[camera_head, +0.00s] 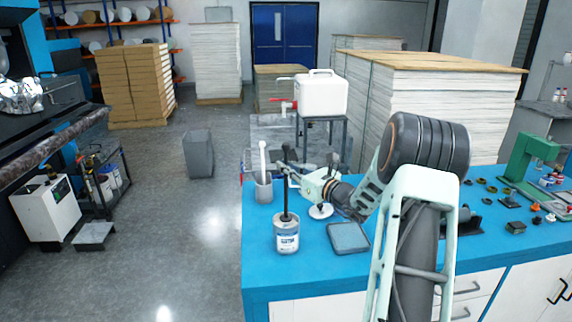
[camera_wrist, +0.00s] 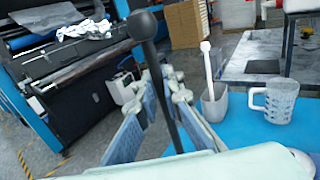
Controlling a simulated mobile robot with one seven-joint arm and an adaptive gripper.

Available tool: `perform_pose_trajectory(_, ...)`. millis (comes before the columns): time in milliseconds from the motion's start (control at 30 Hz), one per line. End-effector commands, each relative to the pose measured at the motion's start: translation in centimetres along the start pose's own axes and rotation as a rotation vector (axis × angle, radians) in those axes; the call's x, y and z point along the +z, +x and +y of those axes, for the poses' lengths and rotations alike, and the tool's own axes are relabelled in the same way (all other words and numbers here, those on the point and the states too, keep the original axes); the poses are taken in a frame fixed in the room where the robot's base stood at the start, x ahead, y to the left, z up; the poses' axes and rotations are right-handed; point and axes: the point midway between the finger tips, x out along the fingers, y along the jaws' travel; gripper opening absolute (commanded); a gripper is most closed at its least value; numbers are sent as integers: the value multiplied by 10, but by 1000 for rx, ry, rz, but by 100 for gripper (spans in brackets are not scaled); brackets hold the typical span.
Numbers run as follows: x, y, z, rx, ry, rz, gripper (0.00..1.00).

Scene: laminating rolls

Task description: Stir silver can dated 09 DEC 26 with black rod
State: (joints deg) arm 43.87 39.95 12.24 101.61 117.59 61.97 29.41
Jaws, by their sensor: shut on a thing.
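A silver can (camera_head: 287,237) with a blue and white label stands upright near the left front of the blue table; the date on it is too small to read. A black rod (camera_head: 286,200) stands nearly upright with its lower end inside the can. My gripper (camera_head: 287,170) reaches in from the right and is shut on the rod's upper part, above the can. In the wrist view the rod (camera_wrist: 164,90), with its round black top, passes between the fingers of my gripper (camera_wrist: 158,92). The can is hidden in that view.
A grey cup (camera_head: 264,191) holding a white rod (camera_head: 262,157) stands behind the can; a jug (camera_wrist: 276,103) is beside it in the wrist view. A dark grey pad (camera_head: 347,238) lies right of the can. A green press (camera_head: 524,160) and small parts are far right.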

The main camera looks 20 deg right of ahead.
Motion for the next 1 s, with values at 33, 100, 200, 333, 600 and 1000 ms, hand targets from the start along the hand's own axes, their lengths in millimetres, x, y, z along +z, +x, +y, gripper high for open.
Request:
perform_pose_trajectory(33,-9,0,0,0,0,-1,0)
perform_pose_trajectory(100,-15,0,0,0,0,-1,0)
perform_pose_trajectory(200,-24,0,0,0,0,-1,0)
perform_pose_trajectory(333,-36,0,0,0,0,-1,0)
perform_pose_trajectory(600,-60,0,0,0,0,-1,0)
perform_pose_trajectory(1000,-95,0,0,0,0,-1,0)
